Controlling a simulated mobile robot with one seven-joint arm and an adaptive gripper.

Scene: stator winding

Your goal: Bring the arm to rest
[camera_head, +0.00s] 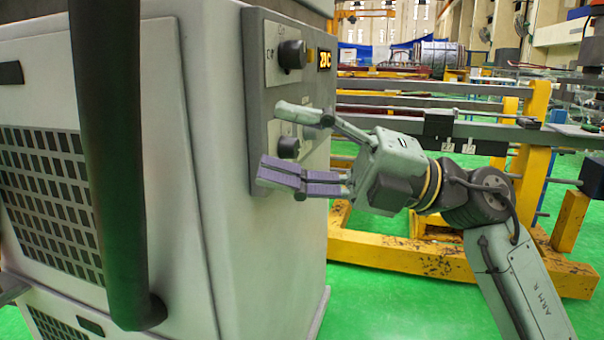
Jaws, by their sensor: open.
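My gripper (292,146) is open at the control panel (262,95) on the side of a large grey cabinet (220,200). One finger is above and the other, with purple pads, is below. A black lower knob (288,148) shows between the two fingers; I cannot tell whether they touch it. A second black knob (292,55) sits higher on the panel, above the gripper. My arm reaches in from the lower right.
A small lit display (324,60) is beside the upper knob. A thick black handle bar (110,150) stands in front of the cabinet at left. A yellow frame with grey rails (450,255) stands behind my arm. Green floor (390,310) shows below.

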